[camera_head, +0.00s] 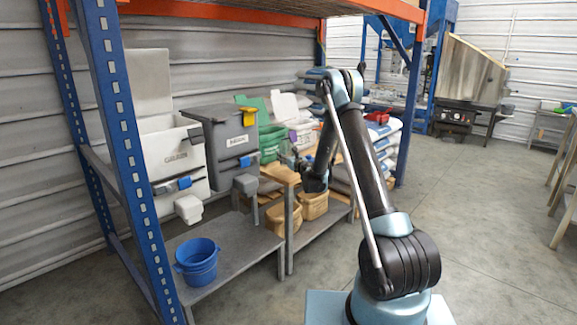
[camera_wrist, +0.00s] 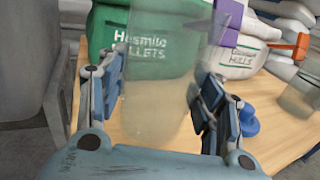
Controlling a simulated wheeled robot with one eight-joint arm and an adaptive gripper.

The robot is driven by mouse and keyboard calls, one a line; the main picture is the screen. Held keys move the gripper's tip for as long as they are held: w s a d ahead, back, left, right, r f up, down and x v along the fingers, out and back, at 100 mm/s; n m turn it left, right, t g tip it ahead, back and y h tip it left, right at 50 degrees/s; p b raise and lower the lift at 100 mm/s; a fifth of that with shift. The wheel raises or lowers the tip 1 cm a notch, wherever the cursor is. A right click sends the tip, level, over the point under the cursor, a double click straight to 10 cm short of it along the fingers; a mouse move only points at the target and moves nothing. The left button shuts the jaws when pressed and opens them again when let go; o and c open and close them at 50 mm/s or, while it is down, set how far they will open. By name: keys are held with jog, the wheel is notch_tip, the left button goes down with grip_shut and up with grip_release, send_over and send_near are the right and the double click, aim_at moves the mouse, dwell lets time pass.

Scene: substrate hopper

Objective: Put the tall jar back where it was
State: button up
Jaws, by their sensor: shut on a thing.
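My gripper (camera_wrist: 165,88) is shut on a tall clear jar (camera_wrist: 165,60) in the wrist view, with a finger pad on each side of it. The jar looks upright and see-through, and its lower end is hidden by my gripper's palm. Behind it is a wooden tabletop (camera_wrist: 265,105). I cannot tell whether the jar touches this top. In the head view my gripper (camera_head: 292,160) is small, close to the wooden bench, and the jar is not clear there.
A green pellets bin (camera_wrist: 112,35) stands behind the jar, with a white hulls bag or bin (camera_wrist: 235,60) right of it. A second clear jar (camera_wrist: 302,92) stands at the right edge. A blue object (camera_wrist: 248,122) lies beside the right finger. A rack post (camera_head: 125,140) stands left.

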jog(key=shift+f, duration=1.95)
jog(key=o, duration=1.3)
